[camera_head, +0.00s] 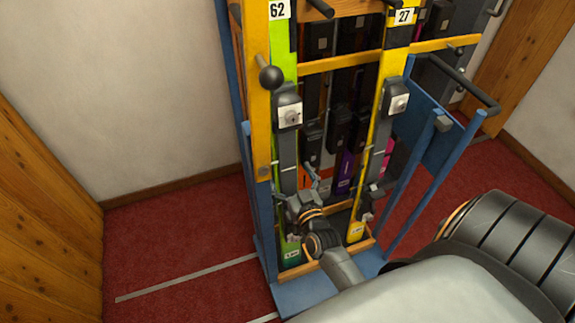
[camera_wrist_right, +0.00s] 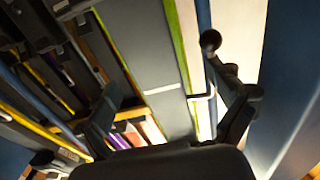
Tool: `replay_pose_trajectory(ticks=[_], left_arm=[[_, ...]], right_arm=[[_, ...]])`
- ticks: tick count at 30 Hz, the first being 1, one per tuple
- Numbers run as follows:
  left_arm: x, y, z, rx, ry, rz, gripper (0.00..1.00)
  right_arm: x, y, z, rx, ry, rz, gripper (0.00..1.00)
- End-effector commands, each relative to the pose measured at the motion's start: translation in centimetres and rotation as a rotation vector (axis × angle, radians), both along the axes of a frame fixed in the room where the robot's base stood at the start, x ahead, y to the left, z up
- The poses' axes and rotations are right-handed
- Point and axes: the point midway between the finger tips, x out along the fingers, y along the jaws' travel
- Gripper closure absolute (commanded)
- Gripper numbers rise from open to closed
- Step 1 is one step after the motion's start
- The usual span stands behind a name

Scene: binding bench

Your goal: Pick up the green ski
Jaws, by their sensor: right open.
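The green ski (camera_head: 284,72) stands upright at the left front of the rack, with a "62" label near its top and a grey binding on its face. It also shows in the right wrist view as a dark strip with a green edge (camera_wrist_right: 181,52). My right gripper (camera_head: 299,187) is at the ski's lower part, just under the binding, and hides some of it. In the wrist view its two fingers (camera_wrist_right: 170,105) are apart, with the ski between or beyond them; contact cannot be told. My left gripper is not in view.
A yellow ski (camera_head: 399,58) labelled "27" stands right of the green one. The rack has a yellow crossbar (camera_head: 335,63), a ball-ended peg (camera_head: 271,77) and blue posts (camera_head: 418,190). Red carpet (camera_head: 165,240) at left is clear.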

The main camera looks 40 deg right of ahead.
Motion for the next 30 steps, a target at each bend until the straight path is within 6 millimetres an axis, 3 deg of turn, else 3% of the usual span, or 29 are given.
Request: replay_pose_trajectory(ticks=[10, 19, 30], left_arm=[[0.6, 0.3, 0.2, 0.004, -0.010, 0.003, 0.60], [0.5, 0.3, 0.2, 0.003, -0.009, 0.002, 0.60], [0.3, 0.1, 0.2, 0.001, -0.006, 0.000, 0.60]], right_arm=[[4.5, -1.2, -0.1, -0.001, -0.002, 0.000, 0.07], [4.9, -1.3, -0.2, -0.001, 0.000, 0.000, 0.07], [4.9, -1.3, -0.2, -0.001, -0.001, 0.000, 0.82]])
